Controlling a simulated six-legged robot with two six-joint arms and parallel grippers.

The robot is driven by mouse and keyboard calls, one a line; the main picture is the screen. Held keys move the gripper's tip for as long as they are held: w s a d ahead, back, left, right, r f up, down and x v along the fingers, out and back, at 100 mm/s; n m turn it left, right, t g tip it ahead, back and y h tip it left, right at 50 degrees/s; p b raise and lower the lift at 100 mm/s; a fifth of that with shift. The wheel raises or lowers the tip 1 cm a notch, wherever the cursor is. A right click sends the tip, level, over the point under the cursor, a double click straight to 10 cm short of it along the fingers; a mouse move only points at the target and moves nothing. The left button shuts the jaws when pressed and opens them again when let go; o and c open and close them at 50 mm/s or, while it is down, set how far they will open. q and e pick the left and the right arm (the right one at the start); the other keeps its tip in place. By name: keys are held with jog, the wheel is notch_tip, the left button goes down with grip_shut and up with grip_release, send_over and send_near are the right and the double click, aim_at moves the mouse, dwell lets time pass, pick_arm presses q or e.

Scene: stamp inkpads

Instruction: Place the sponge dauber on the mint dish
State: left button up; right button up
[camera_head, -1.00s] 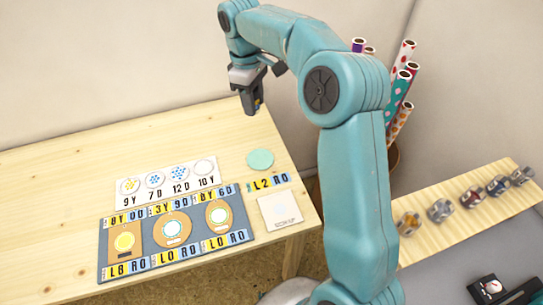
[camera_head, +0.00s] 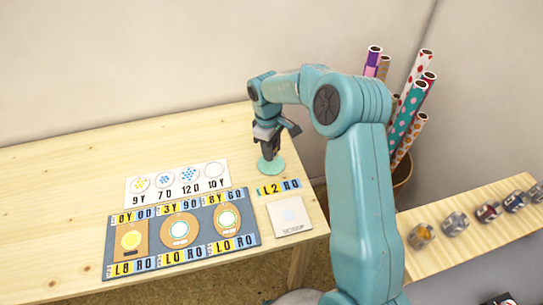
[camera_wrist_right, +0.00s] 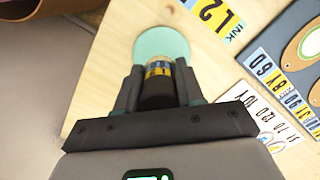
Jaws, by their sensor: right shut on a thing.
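The mint dish (camera_head: 278,168) is a flat pale green disc on the wooden table, right of the white card. My right gripper (camera_head: 270,154) points down over it and covers part of it. In the right wrist view, the right gripper (camera_wrist_right: 158,88) is shut on the sponge dauber (camera_wrist_right: 158,70), a dark cylinder with blue and yellow label bands. The dauber's far end overlaps the near edge of the mint dish (camera_wrist_right: 162,43) in that view. I cannot tell whether they touch. My left gripper is not in view.
A grey board (camera_head: 108,262) with several inkpads and number labels lies at the front. A white card (camera_head: 177,178) with dotted circles lies behind it. A white square pad (camera_head: 291,216) is near the right table edge. A wooden shelf (camera_head: 450,245) holds several small jars.

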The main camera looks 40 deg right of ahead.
notch_tip(320, 180, down, 3)
jog(key=shift+a, duration=0.1)
jog(key=shift+w+f, duration=0.1)
jog(key=shift+f, duration=0.25)
jog(key=shift+f, duration=0.15)
jog(key=o, duration=0.9)
jog(key=r, duration=1.2)
jog(key=shift+w+a+r, duration=0.1)
jog(key=shift+w+r, duration=0.15)
jog(key=shift+w, duration=0.15)
jog(key=shift+s+f, duration=0.1)
